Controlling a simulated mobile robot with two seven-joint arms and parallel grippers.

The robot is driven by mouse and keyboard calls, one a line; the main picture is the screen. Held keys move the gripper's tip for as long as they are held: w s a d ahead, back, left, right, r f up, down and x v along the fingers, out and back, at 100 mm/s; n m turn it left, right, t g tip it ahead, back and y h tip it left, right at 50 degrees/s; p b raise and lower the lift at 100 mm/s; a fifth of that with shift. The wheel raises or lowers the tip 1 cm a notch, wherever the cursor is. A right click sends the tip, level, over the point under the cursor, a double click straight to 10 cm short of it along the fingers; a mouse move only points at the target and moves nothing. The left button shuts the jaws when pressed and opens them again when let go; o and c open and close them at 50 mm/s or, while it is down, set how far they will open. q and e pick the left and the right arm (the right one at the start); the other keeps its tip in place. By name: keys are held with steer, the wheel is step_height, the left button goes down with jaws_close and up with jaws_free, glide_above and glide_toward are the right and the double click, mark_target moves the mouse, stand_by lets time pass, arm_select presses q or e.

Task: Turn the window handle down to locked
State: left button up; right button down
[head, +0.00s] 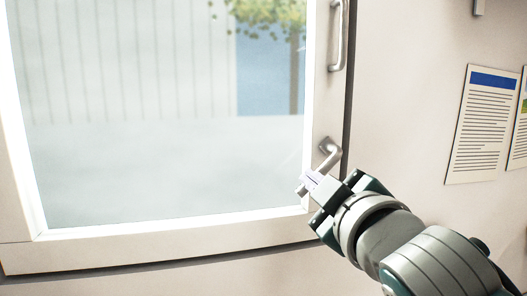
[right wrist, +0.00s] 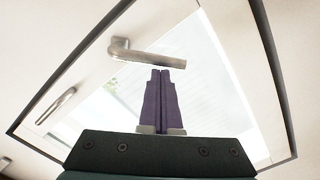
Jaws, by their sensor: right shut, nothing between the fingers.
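The window handle (head: 328,158) is a grey metal lever on the right side of the white window frame. In the head view its lever slants down and to the left from its mount. The handle also shows in the right wrist view (right wrist: 150,55), its lever running to the right just beyond my fingertips. My right gripper (head: 310,181) is shut and empty, its purple fingers beside the lever's lower end. The fingers show pressed together in the right wrist view (right wrist: 160,72). I cannot tell whether they touch the lever. My left gripper is not in view.
A fixed grey pull bar (head: 337,36) is higher on the same window frame (head: 170,236). Printed sheets (head: 483,125) hang on the wall to the right. The window glass (head: 150,130) fills the left. The wall between frame and sheets is bare.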

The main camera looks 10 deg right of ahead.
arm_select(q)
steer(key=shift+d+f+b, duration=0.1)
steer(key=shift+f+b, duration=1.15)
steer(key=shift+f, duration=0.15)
arm_select(e)
steer(key=shift+w+d+f+n, duration=0.1)
steer(key=shift+d+f+n, duration=0.5)
steer(key=shift+n, duration=0.85)
steer(key=shift+s+d+f+n, duration=0.1)
steer(key=shift+d+f+n, duration=0.5)
steer(key=shift+n, duration=0.9)
steer(key=shift+w+d+f+n, duration=0.1)
steer(key=shift+d+f+n, duration=0.5)
steer(key=shift+n, duration=0.85)
steer(key=shift+d+r, duration=0.2)
